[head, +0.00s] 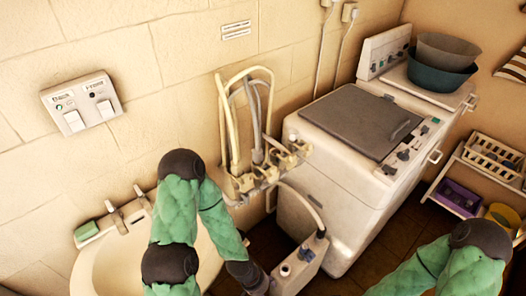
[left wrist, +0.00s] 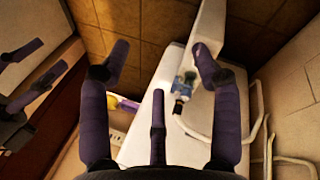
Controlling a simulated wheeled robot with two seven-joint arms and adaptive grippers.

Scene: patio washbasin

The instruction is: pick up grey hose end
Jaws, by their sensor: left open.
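A grey hose (head: 257,118) hangs among cream hoses on a wall rack (head: 245,184). Its lower end meets the row of holders there, and I cannot make out the tip clearly. My left arm reaches up from the bottom in the head view and bends down, with its wrist below the rack. In the left wrist view my left gripper (left wrist: 160,58) is open, its purple fingers spread around nothing. Pale hoses (left wrist: 268,145) show at the right of that view, outside the fingers. My right arm shows at the bottom right in the head view, its gripper out of frame.
A white washing machine (head: 340,160) with a grey lid stands right of the rack. A small white box (head: 298,268) with a blue knob stands below the rack. A washbasin (head: 100,262) lies left of my arm. A shelf (head: 463,165) with baskets is at right.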

